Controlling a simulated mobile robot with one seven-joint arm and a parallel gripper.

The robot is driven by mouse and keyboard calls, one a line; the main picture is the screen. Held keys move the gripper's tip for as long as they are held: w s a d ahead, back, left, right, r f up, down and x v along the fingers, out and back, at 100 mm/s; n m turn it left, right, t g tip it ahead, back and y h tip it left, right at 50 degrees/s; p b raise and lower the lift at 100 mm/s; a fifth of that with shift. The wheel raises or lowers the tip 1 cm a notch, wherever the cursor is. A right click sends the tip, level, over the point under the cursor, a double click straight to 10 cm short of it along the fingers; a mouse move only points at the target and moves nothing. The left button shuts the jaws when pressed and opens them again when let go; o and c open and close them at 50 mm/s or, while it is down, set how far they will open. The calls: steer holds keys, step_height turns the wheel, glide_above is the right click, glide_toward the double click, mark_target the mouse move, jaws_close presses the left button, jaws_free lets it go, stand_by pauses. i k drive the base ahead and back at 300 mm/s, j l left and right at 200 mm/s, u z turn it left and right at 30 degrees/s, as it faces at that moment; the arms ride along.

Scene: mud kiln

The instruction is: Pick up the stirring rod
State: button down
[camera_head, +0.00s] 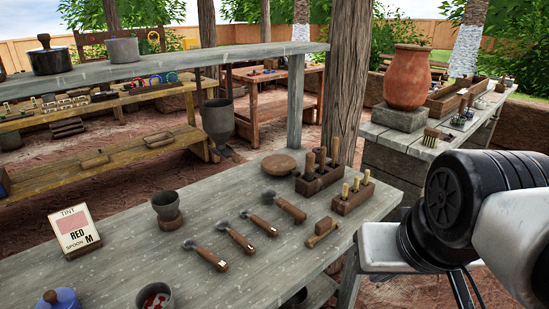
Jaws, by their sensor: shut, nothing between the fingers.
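I cannot pick out a stirring rod for certain. Three wooden-handled tools with dark heads lie in a row on the near grey table (120,250): a left one (206,256), a middle one (236,239) and a right one (260,226). A thicker wooden-handled tool (286,206) lies behind them. Upright handles stand in a dark wooden holder (318,182) and in a smaller holder (352,197) beside it. Part of my arm (450,205) fills the right side. My gripper is out of the picture.
On the near table stand a dark cup (167,208), a "RED M" sign (76,232), a blue lidded pot (58,299) and a cup with red contents (154,298). A small wooden brush or block (322,232) lies near the right edge. A post (349,90) rises behind.

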mark_target(335, 142)
steer(key=u, duration=1.75)
steer(key=z, duration=1.75)
steer(key=i+l+u, duration=0.25)
steer(key=l, duration=0.35)
steer(key=i+l+u, duration=0.15)
steer(key=i+l, duration=0.15)
